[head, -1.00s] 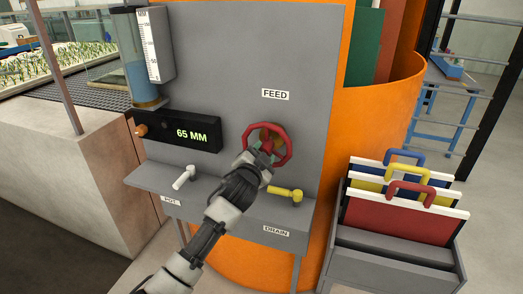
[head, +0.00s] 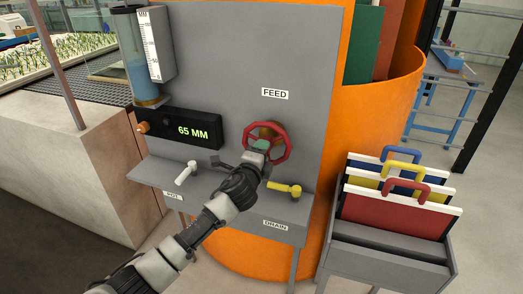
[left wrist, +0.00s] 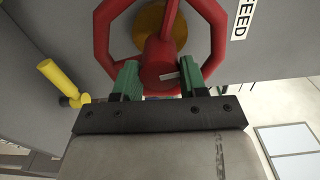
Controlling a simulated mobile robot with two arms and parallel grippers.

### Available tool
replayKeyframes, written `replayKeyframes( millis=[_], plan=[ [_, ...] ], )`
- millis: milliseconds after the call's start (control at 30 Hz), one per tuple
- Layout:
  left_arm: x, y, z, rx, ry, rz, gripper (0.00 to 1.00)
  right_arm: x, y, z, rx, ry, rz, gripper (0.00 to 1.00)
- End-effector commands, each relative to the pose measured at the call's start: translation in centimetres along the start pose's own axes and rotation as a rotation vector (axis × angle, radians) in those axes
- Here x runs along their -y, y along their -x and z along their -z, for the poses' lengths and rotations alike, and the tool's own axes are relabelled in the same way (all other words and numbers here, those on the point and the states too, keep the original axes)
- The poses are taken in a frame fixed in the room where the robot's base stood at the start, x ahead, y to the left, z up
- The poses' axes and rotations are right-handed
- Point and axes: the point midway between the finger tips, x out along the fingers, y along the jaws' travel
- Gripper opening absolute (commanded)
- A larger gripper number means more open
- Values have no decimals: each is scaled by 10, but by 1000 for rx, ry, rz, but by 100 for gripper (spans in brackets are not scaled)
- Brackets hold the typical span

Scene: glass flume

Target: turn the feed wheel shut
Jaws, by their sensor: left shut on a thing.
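The red feed wheel (head: 286,147) is on the grey panel under the FEED label (head: 275,93). My left gripper (head: 260,146) is at the wheel's lower middle. In the left wrist view, the green fingertips of my left gripper (left wrist: 160,80) sit on either side of the wheel's red hub and are shut on it. The red rim of the wheel (left wrist: 104,35) rises around them, with a brass disc (left wrist: 176,22) behind. The fingers and wrist hide part of the wheel in the head view. My right gripper is not in view.
A black display (head: 180,129) reads 65 MM. A white lever (head: 185,172) and a yellow lever (head: 284,189) stand on the ledge below the wheel. A grey rack (head: 392,237) with several handled boards stands at right. An orange tank (head: 373,115) curves behind the panel.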

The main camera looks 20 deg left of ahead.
Motion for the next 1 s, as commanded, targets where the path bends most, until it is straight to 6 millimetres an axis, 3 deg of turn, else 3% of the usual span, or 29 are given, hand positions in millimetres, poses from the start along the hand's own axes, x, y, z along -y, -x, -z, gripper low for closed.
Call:
replayKeyframes(
  millis=[300,867,900,1000],
  plan=[
    [0,0,0,0,-126,-1,0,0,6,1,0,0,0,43],
    [-1,0,0,0,-154,-1,0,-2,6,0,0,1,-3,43],
    [-1,0,0,0,-154,-1,48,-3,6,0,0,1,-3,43],
    [-1,0,0,0,-153,-1,64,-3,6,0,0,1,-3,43]
  ],
)
